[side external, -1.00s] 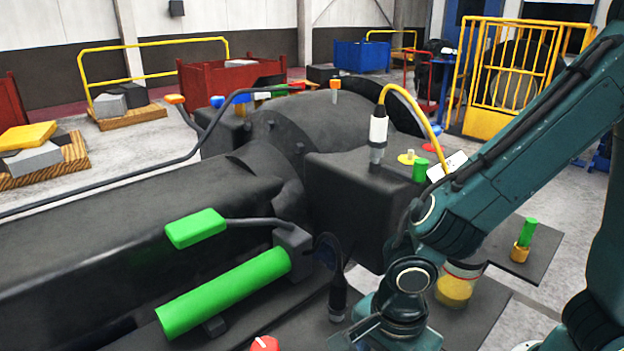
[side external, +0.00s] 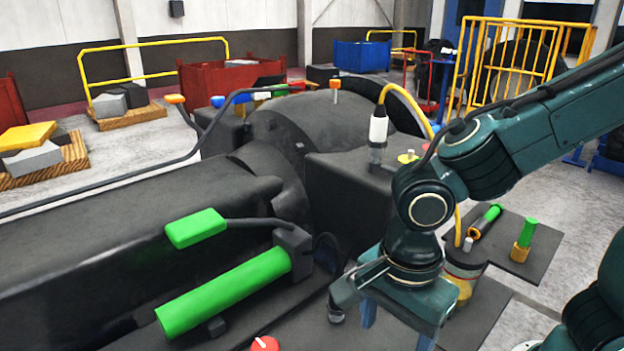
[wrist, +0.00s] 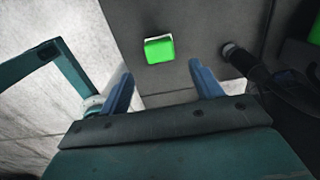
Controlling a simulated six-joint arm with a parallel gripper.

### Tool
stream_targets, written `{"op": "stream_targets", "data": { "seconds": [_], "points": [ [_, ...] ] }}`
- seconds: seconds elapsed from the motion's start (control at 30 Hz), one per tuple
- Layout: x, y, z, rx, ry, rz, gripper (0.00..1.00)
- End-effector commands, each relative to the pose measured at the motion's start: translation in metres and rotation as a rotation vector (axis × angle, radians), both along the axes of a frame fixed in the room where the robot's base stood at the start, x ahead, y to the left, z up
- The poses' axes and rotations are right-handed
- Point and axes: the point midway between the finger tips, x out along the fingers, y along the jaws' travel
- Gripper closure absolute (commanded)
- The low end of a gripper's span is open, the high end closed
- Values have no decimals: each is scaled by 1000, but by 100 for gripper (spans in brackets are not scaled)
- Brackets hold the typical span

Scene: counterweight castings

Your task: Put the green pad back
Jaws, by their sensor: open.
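In the wrist view a small green pad (wrist: 159,49) lies on a dark grey surface, just beyond and between my fingertips. I cannot make it out in the side view, where my gripper may hide it. My gripper (wrist: 160,70) is open, with its two blue fingers apart and nothing between them. In the side view my gripper (side external: 396,334) points down over the dark plate, right of the large green cylinder (side external: 222,293). A separate green block (side external: 196,228) on a cable rests on the dark casting (side external: 120,250).
A black connector (wrist: 236,56) lies close to the right finger. A yellow-filled jar (side external: 466,284) stands behind my gripper. A white connector with a yellow cable (side external: 377,131) rises from the casting block.

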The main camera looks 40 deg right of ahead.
Motion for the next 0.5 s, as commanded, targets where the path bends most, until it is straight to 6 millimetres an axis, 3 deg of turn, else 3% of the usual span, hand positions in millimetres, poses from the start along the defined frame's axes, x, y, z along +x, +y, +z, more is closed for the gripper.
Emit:
{"op": "stream_targets", "data": {
  "seconds": [0.2,0.5],
  "points": [
    [0,0,27,2,-2,0,35],
    [0,0,38,0,0,0,35]
  ]
}}
